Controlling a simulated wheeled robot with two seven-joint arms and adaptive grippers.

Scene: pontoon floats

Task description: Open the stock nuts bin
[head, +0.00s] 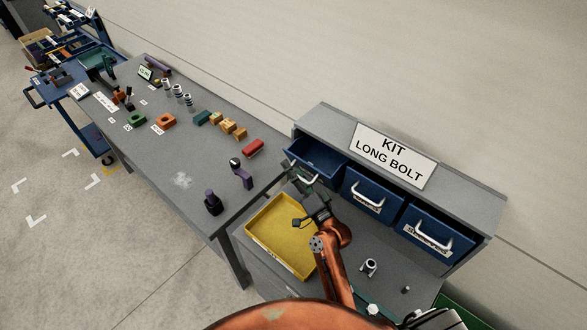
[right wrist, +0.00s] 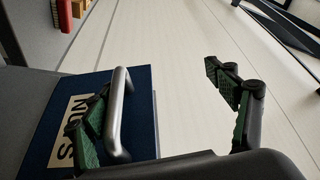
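The stock nuts bin (head: 312,153) is the leftmost blue drawer of the grey cabinet. It is pulled out and its empty-looking inside shows. In the right wrist view its blue front (right wrist: 142,92) carries a partly hidden "NUTS" label (right wrist: 70,130) and a metal handle (right wrist: 117,112). My right gripper (head: 308,202) is at the front of this bin. In the right wrist view my right gripper (right wrist: 165,108) has its fingers wide apart, one beside the handle and overlapping the label, the other off to the right. My left gripper is not in view.
Two shut blue bins (head: 368,195) (head: 435,233) sit to the right under the "KIT LONG BOLT" sign (head: 393,156). A yellow tray (head: 262,228) lies below my right gripper. A white-and-dark cylindrical part (head: 369,267) stands nearby. The long table (head: 165,160) holds several coloured parts.

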